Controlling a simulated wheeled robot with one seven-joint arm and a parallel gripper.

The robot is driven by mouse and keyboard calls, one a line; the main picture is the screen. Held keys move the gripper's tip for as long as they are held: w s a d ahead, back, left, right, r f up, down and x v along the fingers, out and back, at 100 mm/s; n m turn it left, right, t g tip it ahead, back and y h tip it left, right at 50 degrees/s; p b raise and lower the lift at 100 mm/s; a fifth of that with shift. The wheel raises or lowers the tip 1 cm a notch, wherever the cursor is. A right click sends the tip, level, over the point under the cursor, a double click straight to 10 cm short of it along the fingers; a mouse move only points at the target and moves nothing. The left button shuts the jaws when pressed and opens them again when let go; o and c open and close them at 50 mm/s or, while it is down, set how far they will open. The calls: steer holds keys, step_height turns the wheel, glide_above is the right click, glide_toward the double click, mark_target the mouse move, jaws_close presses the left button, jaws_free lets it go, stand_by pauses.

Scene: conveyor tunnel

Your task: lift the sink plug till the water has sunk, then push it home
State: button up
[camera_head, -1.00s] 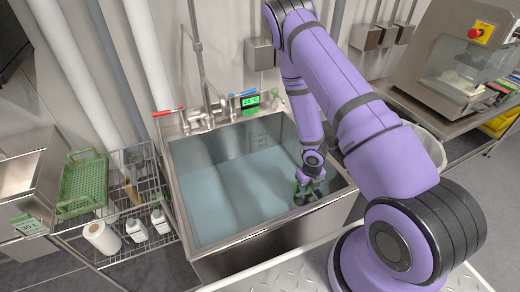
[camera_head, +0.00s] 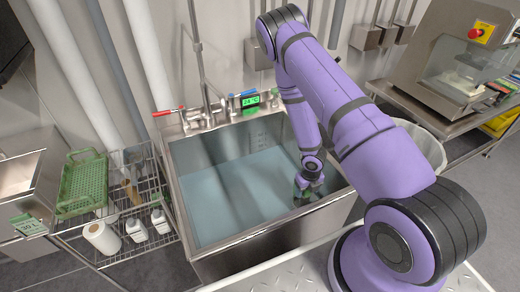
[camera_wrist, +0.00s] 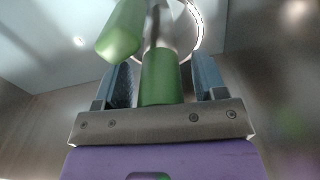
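The steel sink (camera_head: 245,236) holds blue-grey water (camera_head: 235,195). My gripper (camera_head: 307,190) is down inside the sink at its right front side. In the wrist view my gripper (camera_wrist: 162,75) has its two fingers apart. A green upright grip (camera_wrist: 161,78) stands between them, with narrow gaps showing on both sides. A second green rod-like part (camera_wrist: 121,32) slants at the upper left. A dark stem runs above the grip towards a pale ring (camera_wrist: 198,22), which may be the drain rim. The plug's body cannot be made out.
Taps with red and blue handles and a green display (camera_head: 250,101) stand at the sink's back edge. A wire rack (camera_head: 128,190) with white bottles and a green basket (camera_head: 83,185) is at left. A bin (camera_head: 428,148) and a steel machine (camera_head: 466,60) are at right.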

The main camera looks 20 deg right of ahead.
steer(key=shift+r, duration=0.1)
step_height(320, 180, up, 11)
steer(key=shift+f, duration=0.2)
stand_by(0.6)
stand_by(0.4)
steer(key=shift+w+r, duration=0.15)
steer(key=shift+r, duration=0.1)
step_height(320, 180, up, 31)
steer(key=w+a+m+t+h, duration=0.1)
steer(key=w+m+t+h, duration=0.15)
steer(key=m, duration=1.55)
steer(key=s+a+r+m+t+y, duration=0.1)
steer(key=s+a+r+m, duration=0.4)
steer(key=s+r+m, duration=0.3)
steer(key=s+a+r+m+t+y, duration=0.1)
steer(key=s+a+r+m, duration=0.3)
steer(key=s+r+m, duration=0.5)
steer(key=s+r, duration=0.1)
steer(key=s, duration=0.3)
steer(key=shift+s+a+r+t, duration=0.25)
steer(key=shift+a+r+t, duration=0.05)
steer(key=shift+a+t, duration=0.1)
